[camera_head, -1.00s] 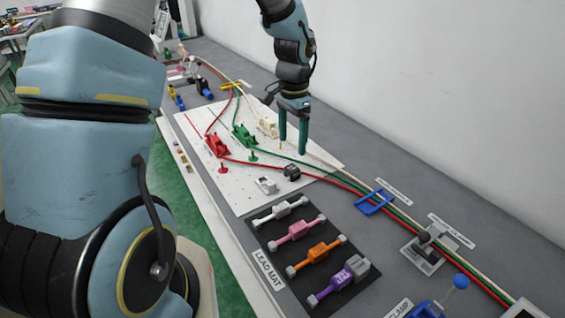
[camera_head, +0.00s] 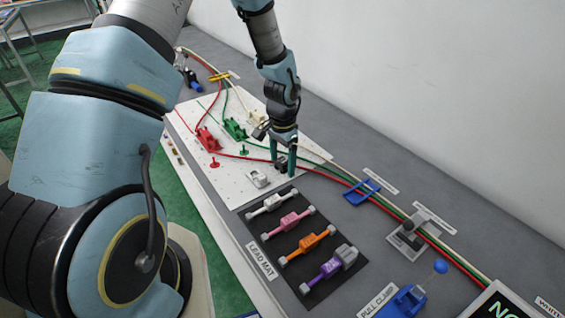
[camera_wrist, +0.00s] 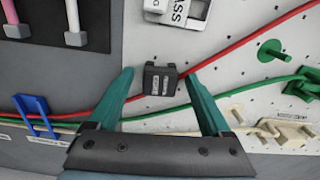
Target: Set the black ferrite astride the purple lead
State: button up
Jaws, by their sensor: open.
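The black ferrite (camera_head: 280,164) is a small dark block on the white pegboard (camera_head: 237,188), and it shows in the wrist view (camera_wrist: 161,79) beside the red cable. My gripper (camera_head: 282,167) is open above it. In the wrist view, my gripper's fingertips (camera_wrist: 157,77) appear on either side of the ferrite, without a visible grip. The purple lead (camera_head: 325,269) lies on the dark lead mat (camera_head: 283,222), nearest in its row, with a larger grey block at its right end. Its far details are small.
Orange (camera_head: 306,245), pink (camera_head: 290,222) and white (camera_head: 271,203) leads share the mat. A whitish block (camera_head: 257,179) stands near the ferrite. Red, green and cream cables cross the bench, through a blue clip (camera_head: 361,192). A grey lever fixture (camera_head: 407,238) and a blue clamp (camera_head: 405,302) stand right.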

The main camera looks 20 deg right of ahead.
grip_shut()
dwell(0.7)
